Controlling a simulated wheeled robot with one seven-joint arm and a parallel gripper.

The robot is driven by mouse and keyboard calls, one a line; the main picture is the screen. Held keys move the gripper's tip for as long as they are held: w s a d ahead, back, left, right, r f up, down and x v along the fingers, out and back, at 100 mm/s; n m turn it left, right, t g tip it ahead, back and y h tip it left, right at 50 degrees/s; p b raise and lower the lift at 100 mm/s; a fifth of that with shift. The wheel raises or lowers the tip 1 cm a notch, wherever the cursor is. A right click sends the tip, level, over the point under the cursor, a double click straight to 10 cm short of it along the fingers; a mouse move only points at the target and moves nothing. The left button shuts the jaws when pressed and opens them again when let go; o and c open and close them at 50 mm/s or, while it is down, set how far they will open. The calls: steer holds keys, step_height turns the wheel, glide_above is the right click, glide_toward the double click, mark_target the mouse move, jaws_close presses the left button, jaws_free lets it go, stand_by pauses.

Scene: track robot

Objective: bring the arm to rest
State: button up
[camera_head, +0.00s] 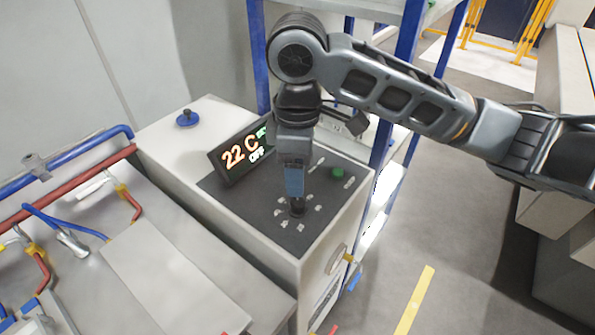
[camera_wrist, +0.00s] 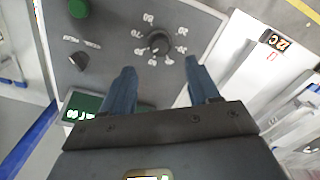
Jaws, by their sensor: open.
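My gripper (camera_wrist: 158,88) is open in the wrist view, its two blue fingers apart with nothing between them. In the head view my gripper (camera_head: 294,190) points down over the dark control panel (camera_head: 255,221) of a white cabinet. A black dial (camera_wrist: 158,42) with printed marks around it lies beyond the fingertips in the wrist view. The dial also shows just below the fingers in the head view (camera_head: 297,208). From the head view I cannot tell whether the fingers touch it. My arm reaches in from the right side of the head view.
A green button (camera_head: 338,172) is at the panel's right. Blue shelf posts (camera_head: 383,145) stand close behind my gripper. Red and blue pipes (camera_head: 70,180) run at left. Open floor (camera_head: 450,240) lies to the right.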

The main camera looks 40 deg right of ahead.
stand_by(0.3)
steer(key=w+a+r+m+t+y, duration=0.1)
steer(key=a+r+m+t+y, duration=0.2)
steer(key=a, duration=0.6)
steer(key=w+a+r+m+t+y, duration=0.1)
steer(key=a+t+y, duration=0.3)
steer(key=a, duration=0.4)
steer(key=a+r+m+t+y, duration=0.2)
steer(key=a+t+y, duration=0.15)
steer(key=a, duration=0.55)
steer(key=s+d+f+m+t+h, duration=0.2)
steer(key=s+d+f+m+h, duration=0.3)
steer(key=s, duration=0.3)
steer(key=s+d+f+m+t+h, duration=0.25)
steer(key=s+d+f, duration=0.35)
steer(key=s, duration=0.3)
steer(key=s+d+r+n+h, duration=0.1)
steer(key=s+d+n, duration=0.1)
steer(key=s+d, duration=0.3)
steer(key=s+d+r+n+h, duration=0.1)
steer(key=s+d, duration=0.5)
steer(key=s, duration=0.6)
steer(key=shift+s+d+r+n+h+b, duration=0.25)
steer(key=shift+n+h, duration=0.25)
steer(key=shift+n, duration=0.25)
